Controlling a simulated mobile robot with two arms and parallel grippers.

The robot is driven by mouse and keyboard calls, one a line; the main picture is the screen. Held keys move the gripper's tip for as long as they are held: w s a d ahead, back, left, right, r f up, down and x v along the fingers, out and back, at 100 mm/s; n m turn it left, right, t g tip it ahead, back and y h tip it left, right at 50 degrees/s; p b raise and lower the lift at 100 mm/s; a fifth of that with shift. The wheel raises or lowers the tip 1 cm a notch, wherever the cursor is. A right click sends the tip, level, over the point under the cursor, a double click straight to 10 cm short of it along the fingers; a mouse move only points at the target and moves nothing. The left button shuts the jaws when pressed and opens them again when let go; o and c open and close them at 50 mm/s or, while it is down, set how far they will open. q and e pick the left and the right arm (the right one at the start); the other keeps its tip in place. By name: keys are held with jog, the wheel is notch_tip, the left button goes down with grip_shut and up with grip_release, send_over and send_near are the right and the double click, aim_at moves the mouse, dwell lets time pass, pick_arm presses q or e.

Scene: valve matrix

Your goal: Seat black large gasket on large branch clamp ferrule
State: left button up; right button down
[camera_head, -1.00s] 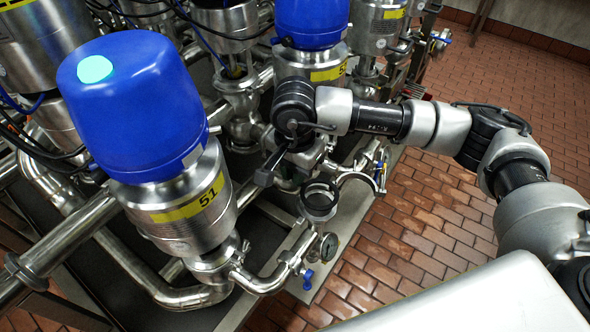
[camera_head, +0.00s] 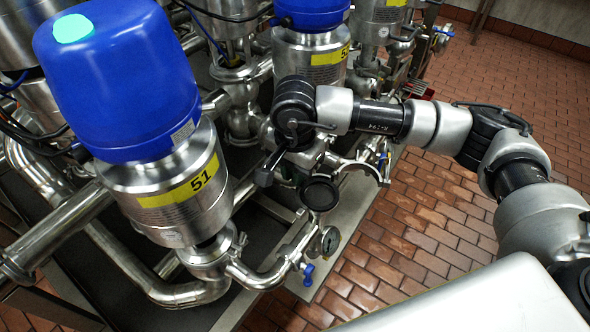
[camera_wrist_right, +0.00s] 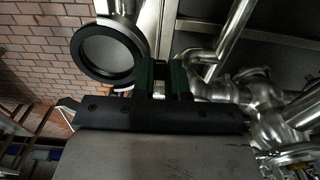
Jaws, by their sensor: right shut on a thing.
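The black large gasket (camera_head: 320,193) is a dark ring in the head view, below and right of my right wrist. In the right wrist view, the gasket (camera_wrist_right: 108,52) shows as a wide black ring around a grey round centre. The green fingers of my right gripper (camera_wrist_right: 165,76) are shut on its edge. A steel pipe (camera_wrist_right: 118,8) runs behind the ring. The large branch clamp ferrule cannot be made out clearly behind the gasket, so I cannot tell whether they touch. My left gripper is not in view.
The blue-topped valve marked 51 (camera_head: 160,130) stands at left. A pressure gauge (camera_head: 330,240) and a small blue handle (camera_head: 308,275) are below the gasket. A curved steel pipe (camera_head: 362,166) is beside it. The brick floor at right is open.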

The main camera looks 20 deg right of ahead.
jog(key=shift+s+f, duration=0.1)
jog(key=shift+f, duration=0.05)
jog(key=c, duration=1.1)
grip_release()
jog(key=shift+f, duration=0.1)
